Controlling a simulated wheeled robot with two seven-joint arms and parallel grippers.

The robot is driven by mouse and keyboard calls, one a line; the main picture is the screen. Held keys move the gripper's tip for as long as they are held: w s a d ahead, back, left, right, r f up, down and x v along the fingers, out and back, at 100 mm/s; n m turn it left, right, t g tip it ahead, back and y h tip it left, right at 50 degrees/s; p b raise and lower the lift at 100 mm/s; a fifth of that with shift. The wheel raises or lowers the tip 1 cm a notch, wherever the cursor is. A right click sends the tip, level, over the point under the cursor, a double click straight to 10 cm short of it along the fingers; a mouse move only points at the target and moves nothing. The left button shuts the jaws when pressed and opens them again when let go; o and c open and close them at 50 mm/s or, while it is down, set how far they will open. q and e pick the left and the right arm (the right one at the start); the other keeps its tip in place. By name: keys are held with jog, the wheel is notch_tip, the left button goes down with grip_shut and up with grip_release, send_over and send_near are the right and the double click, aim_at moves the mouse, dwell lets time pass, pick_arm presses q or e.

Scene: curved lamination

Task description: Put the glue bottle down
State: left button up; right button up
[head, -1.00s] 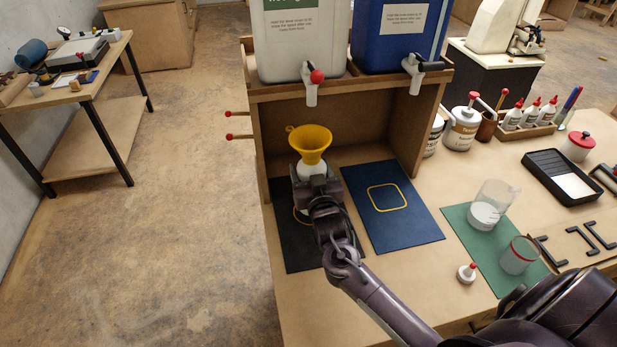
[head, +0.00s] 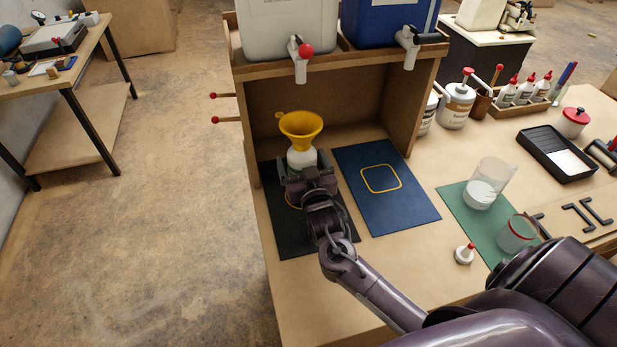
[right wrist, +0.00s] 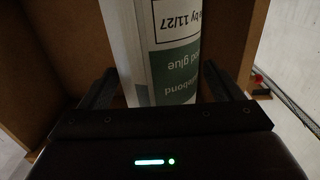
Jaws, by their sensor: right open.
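The white glue bottle (head: 301,158) stands upright on the black mat (head: 287,240) under the shelf, with a yellow funnel (head: 301,128) in its top. My right gripper (head: 306,176) is open at the front of the bottle, its fingers on either side. In the right wrist view the bottle's label (right wrist: 175,50), with green and white parts and the word glue, shows between the open fingers (right wrist: 165,90). The bottle's lower part is hidden behind my gripper in the head view. My left gripper is not in view.
A blue mat (head: 415,208) with a yellow outline lies empty to the right. White (head: 290,25) and blue (head: 385,22) jugs with taps stand on the shelf above. A small white cap with a red tip (head: 464,254) and clear beakers (head: 490,183) stand further right.

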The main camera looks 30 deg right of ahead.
jog(key=b+v, duration=0.2)
jog(key=v, duration=0.8)
jog(key=shift+s, duration=0.25)
jog(key=shift+a, duration=0.1)
